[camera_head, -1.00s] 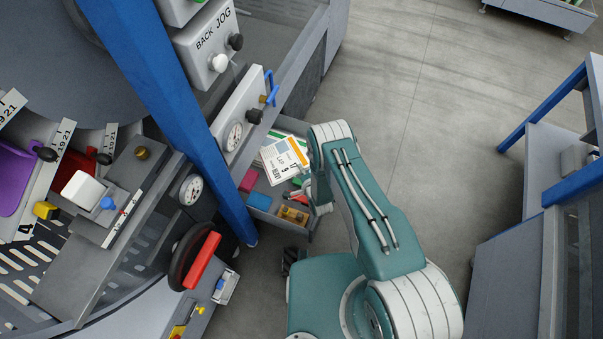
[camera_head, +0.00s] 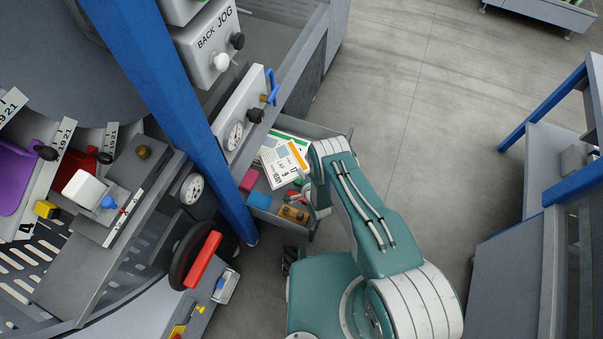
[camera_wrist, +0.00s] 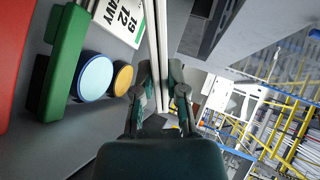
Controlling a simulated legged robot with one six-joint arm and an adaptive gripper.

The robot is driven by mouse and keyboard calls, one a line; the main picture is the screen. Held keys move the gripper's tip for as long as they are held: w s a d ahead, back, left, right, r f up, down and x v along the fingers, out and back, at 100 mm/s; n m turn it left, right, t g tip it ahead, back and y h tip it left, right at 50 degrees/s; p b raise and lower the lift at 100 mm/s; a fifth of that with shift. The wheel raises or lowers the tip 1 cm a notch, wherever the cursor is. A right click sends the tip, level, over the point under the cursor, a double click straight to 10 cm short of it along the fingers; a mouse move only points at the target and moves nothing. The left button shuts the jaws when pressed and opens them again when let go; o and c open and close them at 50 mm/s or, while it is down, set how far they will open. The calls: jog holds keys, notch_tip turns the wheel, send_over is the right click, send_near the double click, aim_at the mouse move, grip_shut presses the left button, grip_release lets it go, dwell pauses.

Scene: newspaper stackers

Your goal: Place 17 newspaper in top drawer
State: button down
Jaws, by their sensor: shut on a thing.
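In the head view the gripper (camera_head: 309,193) is at the drawer's outer side, partly hidden by my arm. The open grey drawer (camera_head: 298,228) sticks out from the machine. A paper corner with large print (camera_wrist: 123,20) also shows in the wrist view.
A blue post (camera_head: 180,90) and a handwheel with a red handle (camera_head: 200,262) stand left. Floor (camera_head: 410,110) beyond my arm is clear.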

jog(key=c, duration=0.7)
grip_release()
jog(key=shift+r, duration=0.15)
